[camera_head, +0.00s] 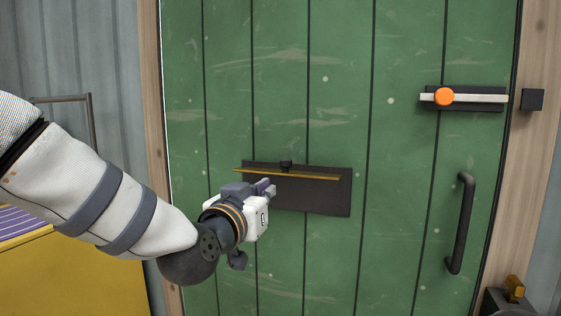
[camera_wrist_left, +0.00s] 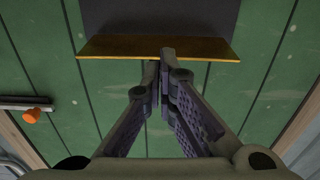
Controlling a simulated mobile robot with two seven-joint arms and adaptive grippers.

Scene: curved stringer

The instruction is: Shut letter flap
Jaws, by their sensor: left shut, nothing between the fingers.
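The letter flap (camera_head: 300,175) is a thin brass-coloured strip on a dark letter plate (camera_head: 325,198) in the green door. It stands out from the plate, seen nearly edge-on in the head view, so it is open. In the left wrist view the flap (camera_wrist_left: 205,48) crosses in front of the dark plate (camera_wrist_left: 160,15). My left gripper (camera_head: 268,187) is shut and empty, close in front of the plate and just below the flap's left half. In the wrist view its fingertips (camera_wrist_left: 160,60) overlap the flap's edge; I cannot tell whether they touch. My right gripper is not in view.
A white sliding bolt with an orange knob (camera_head: 444,96) is at the upper right of the door, beside a black catch (camera_head: 532,99). A dark pull handle (camera_head: 460,223) is below it. A yellow box (camera_head: 85,275) stands at the lower left.

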